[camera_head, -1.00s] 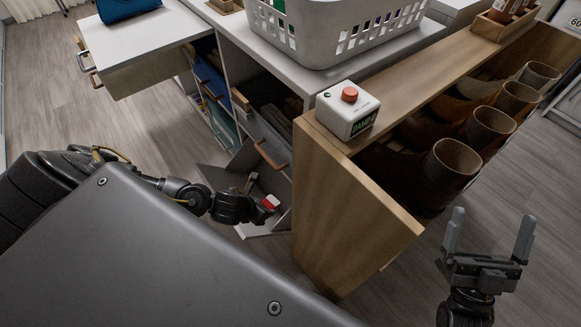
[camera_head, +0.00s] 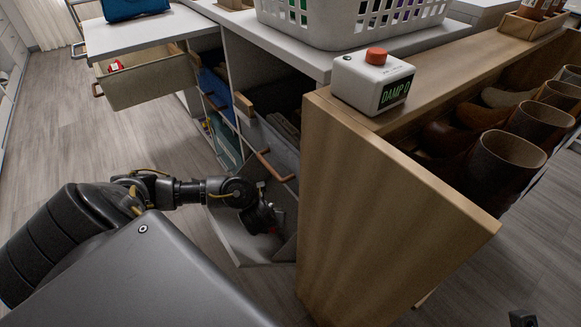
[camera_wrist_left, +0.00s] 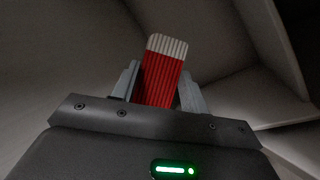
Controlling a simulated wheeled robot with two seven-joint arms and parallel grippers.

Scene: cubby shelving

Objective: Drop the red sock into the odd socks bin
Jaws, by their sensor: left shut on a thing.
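A ribbed red sock with a pale end (camera_wrist_left: 165,72) stands between the fingers of my left gripper (camera_wrist_left: 160,88) in the left wrist view. The gripper is shut on it. In the head view my left gripper (camera_head: 266,222) reaches down into the mouth of a grey tilted-out bin (camera_head: 238,240) low in the cabinet. The sock is mostly hidden there by the gripper. Pale bin walls surround the gripper in the wrist view. I see no label on this bin. Only a tip of my right gripper (camera_head: 522,318) shows at the bottom right edge.
A wooden boot rack (camera_head: 385,220) stands close right of the bin, with a white box with a red button (camera_head: 372,80) on top. A laundry basket (camera_head: 350,22) sits on the cabinet. An open drawer (camera_head: 150,80) at upper left holds a small red thing (camera_head: 115,66).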

